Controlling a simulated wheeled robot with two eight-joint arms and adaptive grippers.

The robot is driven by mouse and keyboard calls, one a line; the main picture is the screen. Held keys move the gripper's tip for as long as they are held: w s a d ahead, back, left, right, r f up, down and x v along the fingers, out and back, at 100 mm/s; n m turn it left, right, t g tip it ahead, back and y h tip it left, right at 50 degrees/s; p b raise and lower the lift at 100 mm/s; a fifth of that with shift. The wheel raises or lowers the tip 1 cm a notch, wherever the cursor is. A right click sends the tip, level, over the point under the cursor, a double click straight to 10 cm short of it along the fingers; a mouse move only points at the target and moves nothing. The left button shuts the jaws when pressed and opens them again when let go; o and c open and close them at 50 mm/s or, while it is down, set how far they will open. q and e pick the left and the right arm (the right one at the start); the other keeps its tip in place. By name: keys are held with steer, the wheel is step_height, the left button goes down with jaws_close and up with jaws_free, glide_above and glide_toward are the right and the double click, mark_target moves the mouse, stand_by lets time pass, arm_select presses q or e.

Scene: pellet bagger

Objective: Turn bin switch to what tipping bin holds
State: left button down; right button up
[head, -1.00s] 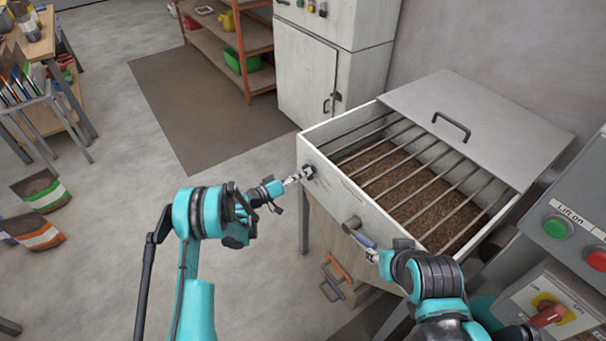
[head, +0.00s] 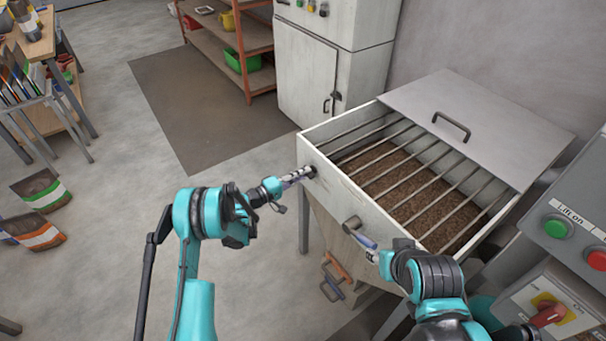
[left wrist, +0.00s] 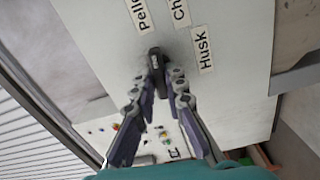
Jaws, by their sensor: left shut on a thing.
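The bin switch (left wrist: 156,66) is a small black knob on a pale panel in the left wrist view. Labels reading "Pelle…", "Ch…" and "Husk" (left wrist: 202,48) stand around its upper end; the first two are cut off. My left gripper (left wrist: 163,84) is shut on the knob, a finger on each side. In the head view my left gripper (head: 302,174) is at the left end of the bin's front wall, hiding most of the knob. The open-topped bin (head: 334,184) holds brown granular material (head: 425,207) under bars. My right gripper (head: 367,246) is below the front wall's grey knob; its jaws are unclear.
A grey lid (head: 480,125) with a handle lies behind the bin. A control box (head: 575,215) with green and red buttons and a red rotary switch (head: 548,315) stand at right. Shelves (head: 262,42) and a cabinet stand behind.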

arm_select(q)
steer(key=shift+n, duration=0.6)
steer(key=c, duration=1.6)
jaws_free()
steer(key=shift+o, duration=0.2)
steer(key=shift+a, duration=0.15)
steer(key=v, duration=1.1)
steer(key=shift+s+a, duration=0.25)
steer(key=shift+a, duration=0.05)
